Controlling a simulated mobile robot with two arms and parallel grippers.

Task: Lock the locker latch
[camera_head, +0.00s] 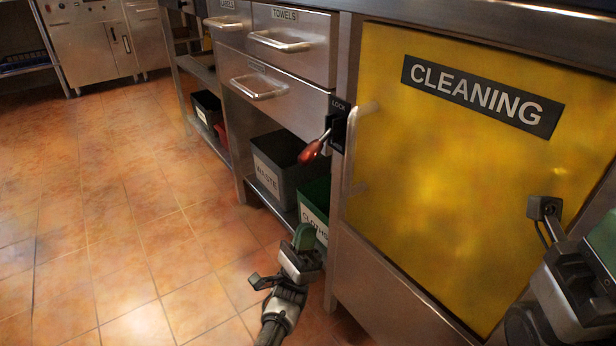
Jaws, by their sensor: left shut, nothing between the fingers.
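The locker latch (338,128) is a dark mount under a LOCK label, at the left edge of the yellow locker door (440,170). Its lever has a red handle (313,151) that slants down and to the left, out from the mount. The door, marked CLEANING, looks closed in its frame. My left gripper (304,238) is shut and empty, lower in the picture than the red handle and apart from it. My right gripper (600,245) is partly in view at the right edge, in front of the door; its fingers are not clear.
A vertical door handle (354,150) stands just right of the latch. Left of it are steel drawers (275,90) with bar handles, and below them a grey WASTE bin (278,170) and a green CLOTHS bin (315,205). The tiled floor (120,230) at left is clear.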

